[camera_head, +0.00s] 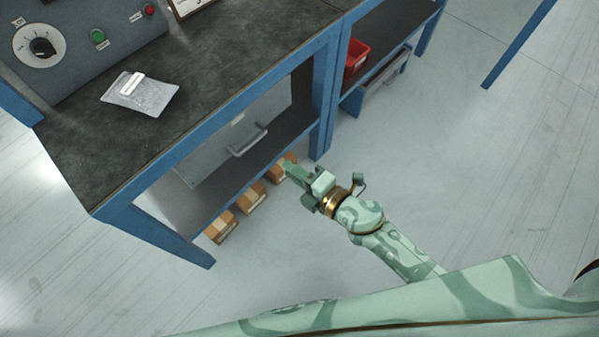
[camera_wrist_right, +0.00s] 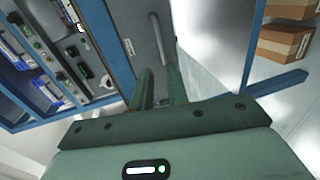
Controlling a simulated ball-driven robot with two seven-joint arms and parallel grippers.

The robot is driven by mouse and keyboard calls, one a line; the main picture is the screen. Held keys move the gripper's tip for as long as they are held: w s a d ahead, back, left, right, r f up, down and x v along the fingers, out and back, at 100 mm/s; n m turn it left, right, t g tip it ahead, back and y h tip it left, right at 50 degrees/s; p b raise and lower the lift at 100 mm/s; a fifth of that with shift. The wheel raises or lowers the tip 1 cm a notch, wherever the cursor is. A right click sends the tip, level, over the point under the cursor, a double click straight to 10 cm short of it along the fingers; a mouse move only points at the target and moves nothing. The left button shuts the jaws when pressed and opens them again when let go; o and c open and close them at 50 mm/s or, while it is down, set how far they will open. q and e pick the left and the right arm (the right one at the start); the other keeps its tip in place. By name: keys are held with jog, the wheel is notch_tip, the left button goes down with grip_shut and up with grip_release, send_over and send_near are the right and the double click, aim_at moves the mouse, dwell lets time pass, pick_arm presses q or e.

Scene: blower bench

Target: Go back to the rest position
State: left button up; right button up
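My right gripper (camera_head: 292,170) is in front of the blue-framed bench, beside its lower opening, and covers part of a cardboard box in the head view. In the right wrist view its two green fingers (camera_wrist_right: 159,88) stand apart with nothing between them. Beyond the fingers is a grey cabinet front with a long handle (camera_wrist_right: 157,38). My right arm (camera_head: 395,250) comes in from the lower right. My left gripper is in neither view.
Cardboard boxes (camera_head: 252,195) sit low under the bench. A red bin (camera_head: 356,57) stands on the neighbouring shelf. The floor (camera_head: 450,140) to the right is clear.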

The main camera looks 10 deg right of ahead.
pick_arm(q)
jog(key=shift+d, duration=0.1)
pick_arm(e)
jog(key=shift+v, duration=0.75)
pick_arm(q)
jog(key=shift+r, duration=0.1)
